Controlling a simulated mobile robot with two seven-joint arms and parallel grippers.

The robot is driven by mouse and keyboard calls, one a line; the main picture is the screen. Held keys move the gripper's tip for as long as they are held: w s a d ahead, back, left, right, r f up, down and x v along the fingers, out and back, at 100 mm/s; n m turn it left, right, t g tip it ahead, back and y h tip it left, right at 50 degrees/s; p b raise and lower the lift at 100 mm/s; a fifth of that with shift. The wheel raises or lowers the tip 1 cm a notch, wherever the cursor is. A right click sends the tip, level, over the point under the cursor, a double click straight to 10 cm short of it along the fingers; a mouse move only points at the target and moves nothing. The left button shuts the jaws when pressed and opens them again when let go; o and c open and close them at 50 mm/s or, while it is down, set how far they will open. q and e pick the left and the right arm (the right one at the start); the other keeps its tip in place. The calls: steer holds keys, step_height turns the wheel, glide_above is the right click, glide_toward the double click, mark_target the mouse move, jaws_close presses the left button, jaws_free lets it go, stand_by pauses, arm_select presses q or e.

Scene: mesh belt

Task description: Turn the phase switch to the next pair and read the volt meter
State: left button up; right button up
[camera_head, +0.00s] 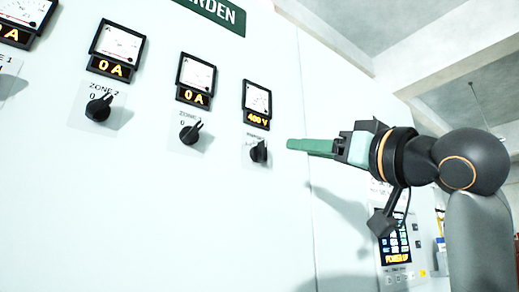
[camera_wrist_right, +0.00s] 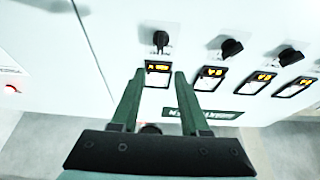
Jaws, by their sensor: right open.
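The volt meter (camera_head: 257,98) is the rightmost meter on the pale cabinet front, and its orange display reads 400 V. The black phase switch (camera_head: 258,152) sits just below it, its handle close to upright. My right gripper (camera_head: 290,145) is open and empty, a little to the right of the switch and apart from it. In the right wrist view the picture is turned over: the open fingers (camera_wrist_right: 159,72) frame the volt meter display (camera_wrist_right: 158,68), and the switch (camera_wrist_right: 160,40) shows beyond the fingertips. The switch's label is too small to read. My left gripper is out of view.
More meters with black zone switches line the panel to the left, such as the Zone 2 switch (camera_head: 99,107); two nearby displays read 0 A. A lit control screen (camera_head: 395,240) is at the lower right. The panel below the switches is bare.

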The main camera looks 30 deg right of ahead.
mark_target(265, 145)
steer(key=p+x, duration=0.4)
steer(key=x, duration=0.7)
steer(key=shift+r+p, duration=0.15)
steer(key=shift+p, duration=0.2)
steer(key=shift+w, duration=0.5)
jaws_close()
